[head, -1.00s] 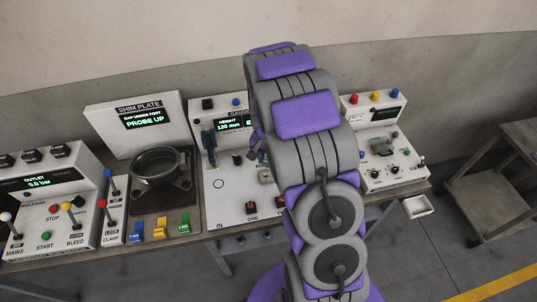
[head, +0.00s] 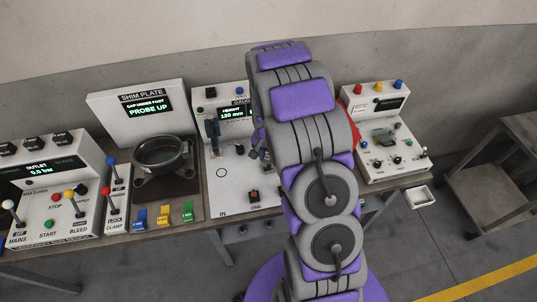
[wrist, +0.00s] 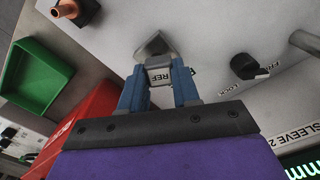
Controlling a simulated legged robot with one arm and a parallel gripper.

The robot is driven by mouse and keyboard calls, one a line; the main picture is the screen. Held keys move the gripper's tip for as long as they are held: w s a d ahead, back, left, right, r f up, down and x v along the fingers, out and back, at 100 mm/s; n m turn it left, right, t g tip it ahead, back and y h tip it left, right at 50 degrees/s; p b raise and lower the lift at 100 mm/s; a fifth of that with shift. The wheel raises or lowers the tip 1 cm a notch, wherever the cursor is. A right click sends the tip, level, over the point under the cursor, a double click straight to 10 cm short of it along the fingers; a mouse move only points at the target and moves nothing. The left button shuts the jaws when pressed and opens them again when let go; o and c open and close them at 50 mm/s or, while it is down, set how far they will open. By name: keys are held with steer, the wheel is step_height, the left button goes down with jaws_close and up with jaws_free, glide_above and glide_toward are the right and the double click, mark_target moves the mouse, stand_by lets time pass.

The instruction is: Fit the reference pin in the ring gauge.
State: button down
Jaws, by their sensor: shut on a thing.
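In the wrist view my gripper (wrist: 159,84) has its two blue fingers closed on a pale block marked REF (wrist: 160,76), which looks like the reference pin's head. The rest of the pin is hidden. A dark grey, wedge-shaped metal piece (wrist: 153,45) lies just beyond the block on the white panel; I cannot tell whether they touch. I cannot clearly make out the ring gauge. In the head view my arm covers most of the gripper and the right part of the gauge station (head: 222,175), whose display reads HEIGHT 120 mm.
In the wrist view a black knob (wrist: 243,66) is to the right, a copper-coloured post (wrist: 68,9) at upper left, and a green bin (wrist: 32,80) and red box (wrist: 85,125) at left. In the head view the shim plate station (head: 143,115) stands left of the gauge station.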

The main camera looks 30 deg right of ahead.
mark_target(269, 156)
steer(key=shift+d, duration=0.1)
steer(key=shift+d, duration=0.75)
steer(key=shift+a, duration=0.4)
steer(key=shift+a+p, duration=0.15)
steer(key=shift+p, duration=0.4)
steer(key=shift+f, duration=1.3)
stand_by(0.3)
steer(key=c, duration=0.7)
jaws_free()
steer(key=shift+c, duration=0.2)
step_height(269, 156, up, 17)
steer(key=p, duration=0.2)
